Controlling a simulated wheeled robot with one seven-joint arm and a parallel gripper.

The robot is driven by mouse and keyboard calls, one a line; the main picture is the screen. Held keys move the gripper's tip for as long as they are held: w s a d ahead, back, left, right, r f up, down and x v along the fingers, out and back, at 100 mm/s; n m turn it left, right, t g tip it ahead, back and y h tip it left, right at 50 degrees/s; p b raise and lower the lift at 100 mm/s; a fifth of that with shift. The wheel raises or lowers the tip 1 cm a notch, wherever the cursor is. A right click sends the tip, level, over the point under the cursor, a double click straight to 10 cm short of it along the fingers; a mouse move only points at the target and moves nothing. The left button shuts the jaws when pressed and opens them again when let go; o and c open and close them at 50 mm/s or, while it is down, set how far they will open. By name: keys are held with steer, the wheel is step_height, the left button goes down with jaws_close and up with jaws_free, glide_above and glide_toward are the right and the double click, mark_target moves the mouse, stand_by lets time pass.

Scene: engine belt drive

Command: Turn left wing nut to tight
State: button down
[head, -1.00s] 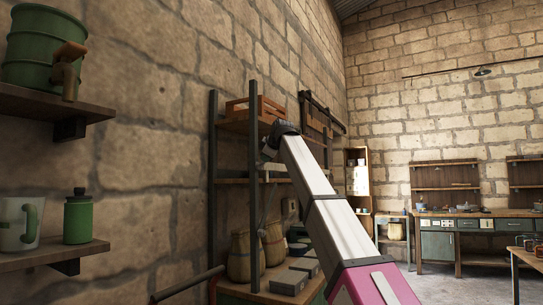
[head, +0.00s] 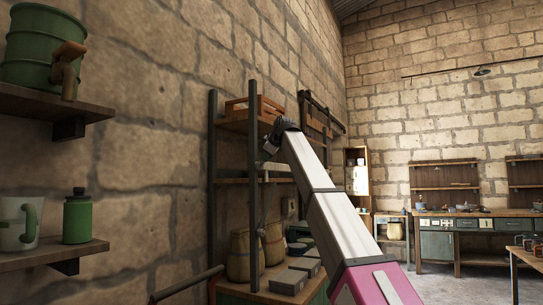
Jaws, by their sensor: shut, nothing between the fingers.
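No wing nut, belt or engine can be made out in the head view. My white and pink arm (head: 335,220) reaches from the bottom right up to a dark joint in front of the shelf rack. Small grey parts show just below that joint, but no gripper fingers can be made out there.
A dark-framed shelf rack (head: 213,150) stands against the stone wall, with a wooden crate (head: 255,105) on top and woven baskets (head: 240,255) low down. Workbenches (head: 460,213) stand far right.

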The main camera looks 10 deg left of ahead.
steer(key=shift+w, duration=0.15)
steer(key=g, duration=0.1)
steer(key=m+g, duration=0.1)
steer(key=w+g, duration=0.1)
steer(key=shift+d+f+m+y, duration=0.15)
steer(key=shift+d+m+y, duration=0.15)
steer(key=shift+y, duration=0.1)
steer(key=shift+w+f, duration=0.2)
steer(key=shift+w, duration=0.2)
stand_by(2.1)
